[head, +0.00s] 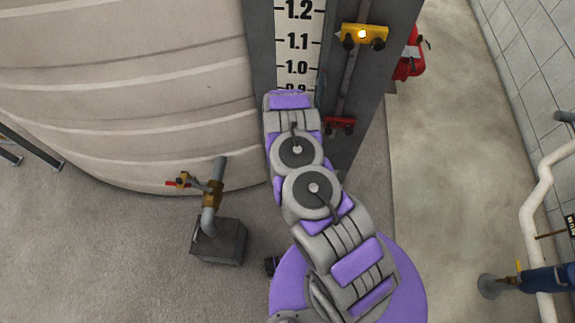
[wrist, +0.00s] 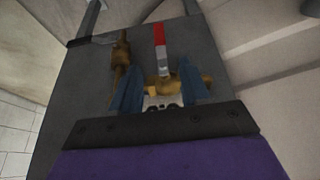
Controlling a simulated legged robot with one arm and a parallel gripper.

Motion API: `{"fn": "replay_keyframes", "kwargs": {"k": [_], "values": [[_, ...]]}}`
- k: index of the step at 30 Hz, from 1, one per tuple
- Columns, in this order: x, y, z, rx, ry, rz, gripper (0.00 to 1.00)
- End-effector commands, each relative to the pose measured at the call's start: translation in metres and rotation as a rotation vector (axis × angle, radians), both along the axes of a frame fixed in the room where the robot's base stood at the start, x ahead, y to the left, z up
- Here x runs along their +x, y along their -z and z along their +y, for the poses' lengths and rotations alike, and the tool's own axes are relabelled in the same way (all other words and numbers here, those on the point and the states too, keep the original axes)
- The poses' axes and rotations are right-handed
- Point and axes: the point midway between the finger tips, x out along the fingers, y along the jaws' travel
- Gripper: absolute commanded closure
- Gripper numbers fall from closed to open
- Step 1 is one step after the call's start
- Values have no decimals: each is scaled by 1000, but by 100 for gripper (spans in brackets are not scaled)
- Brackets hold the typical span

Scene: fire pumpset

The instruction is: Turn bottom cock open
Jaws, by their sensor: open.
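In the wrist view a brass cock (wrist: 163,87) sits on a dark grey panel, with a lever handle (wrist: 159,36) that is red at its outer end and pale grey nearer the body. My gripper (wrist: 159,74) is open, with one blue finger on each side of the cock. Gaps show between the fingers and the lever; I cannot tell whether the fingers touch the brass body. In the head view my arm covers the gripper and this cock.
A second brass fitting (wrist: 121,55) is left of the gripper on the panel. In the head view a level scale (head: 298,45) and yellow fitting (head: 366,36) are up high. A large tank (head: 120,90) and pipe valve (head: 213,188) stand left; open floor (head: 435,200) lies right.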

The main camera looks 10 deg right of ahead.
Motion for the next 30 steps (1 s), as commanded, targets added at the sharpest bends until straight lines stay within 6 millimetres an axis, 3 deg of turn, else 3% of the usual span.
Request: {"fn": "replay_keyframes", "kwargs": {"k": [6,15,22,30], "values": [[14,39,-5,-2,-2,2,54],[30,82,-10,-1,-1,2,54],[38,98,-13,0,1,0,54],[39,101,-13,1,1,1,54]]}}
